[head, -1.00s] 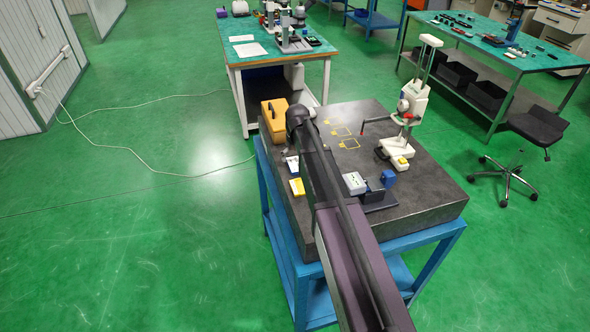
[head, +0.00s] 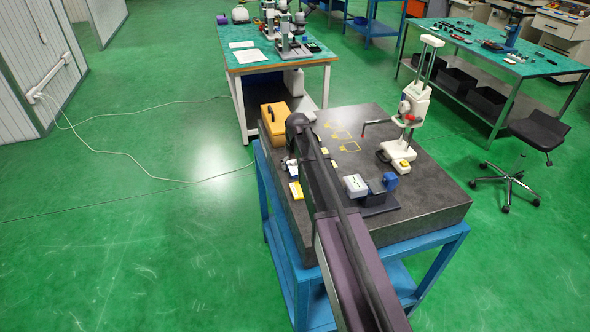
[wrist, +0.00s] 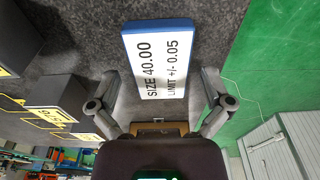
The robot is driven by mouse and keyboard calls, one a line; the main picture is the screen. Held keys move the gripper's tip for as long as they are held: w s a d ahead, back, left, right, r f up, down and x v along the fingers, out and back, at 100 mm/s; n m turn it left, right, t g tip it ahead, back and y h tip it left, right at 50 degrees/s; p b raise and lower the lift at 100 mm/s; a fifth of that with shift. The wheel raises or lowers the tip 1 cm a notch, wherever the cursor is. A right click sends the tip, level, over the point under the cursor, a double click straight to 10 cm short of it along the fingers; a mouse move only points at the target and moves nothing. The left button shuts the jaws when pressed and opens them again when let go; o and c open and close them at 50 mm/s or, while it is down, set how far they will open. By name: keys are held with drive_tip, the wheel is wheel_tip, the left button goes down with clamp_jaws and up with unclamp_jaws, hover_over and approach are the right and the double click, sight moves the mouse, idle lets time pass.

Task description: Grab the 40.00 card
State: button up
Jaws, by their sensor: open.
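The 40.00 card (wrist: 160,62) fills the upper middle of the wrist view. It is a white block with a blue edge, printed "SIZE 40.00" and "LIMIT +/- 0.05". My gripper (wrist: 161,80) is open, with one finger at each side of the card's lower end. I see gaps between the fingers and the card; contact cannot be told. In the head view a small white and blue piece (head: 293,170) near the table's left edge looks like this card. My arm and gripper partly hide that area.
A yellow card (head: 296,190) lies just in front of it. An orange case (head: 274,122) stands at the back left of the dark stone table (head: 430,185). A white gauge stand (head: 412,105) and a grey-white box (head: 355,185) stand to the right. Yellow outlines mark the tabletop.

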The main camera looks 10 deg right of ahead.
sight(295, 166)
drive_tip(key=c, duration=1.1)
drive_tip(key=shift+r, duration=0.2)
wheel_tip(295, 166, up, 4)
drive_tip(key=p, duration=0.4)
drive_tip(key=shift+f, duration=0.15)
drive_tip(key=s, duration=1)
drive_tip(key=s+r+p, duration=0.1)
drive_tip(key=s, duration=0.5)
drive_tip(key=shift+a, duration=0.15)
